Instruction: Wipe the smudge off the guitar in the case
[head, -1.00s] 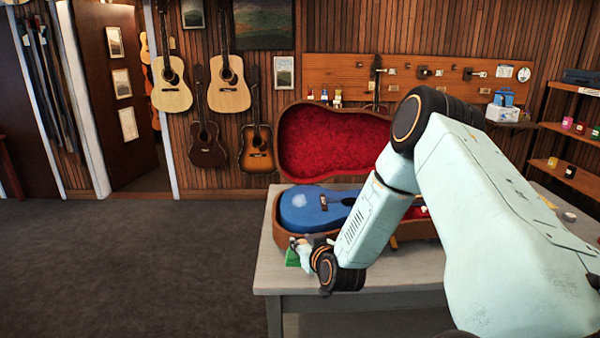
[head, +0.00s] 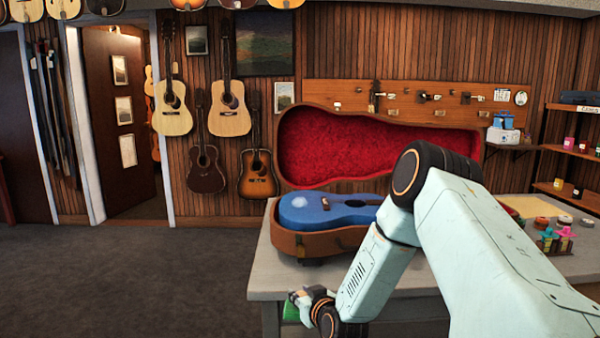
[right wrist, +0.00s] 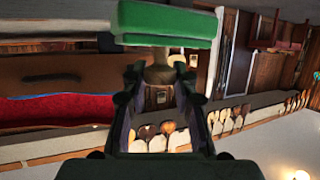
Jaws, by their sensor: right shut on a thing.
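The blue guitar (head: 330,215) lies in the open brown case (head: 322,241) on the table. A pale whitish smudge (head: 300,202) shows on the left part of its top. My right arm hides the guitar's right end. My right gripper (head: 298,299) is low in front of the table's front edge, below and apart from the case. It is shut on a green wiping pad (head: 291,313), seen only in part. In the right wrist view the green pad (right wrist: 165,22) with a pale handle (right wrist: 160,70) sits between the fingers. My left gripper is out of view.
The case lid stands open behind, with red lining (head: 360,150). Small colourful items (head: 556,240) stand on the table's (head: 268,270) right side. Guitars (head: 229,108) hang on the back wall. The floor at left is clear.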

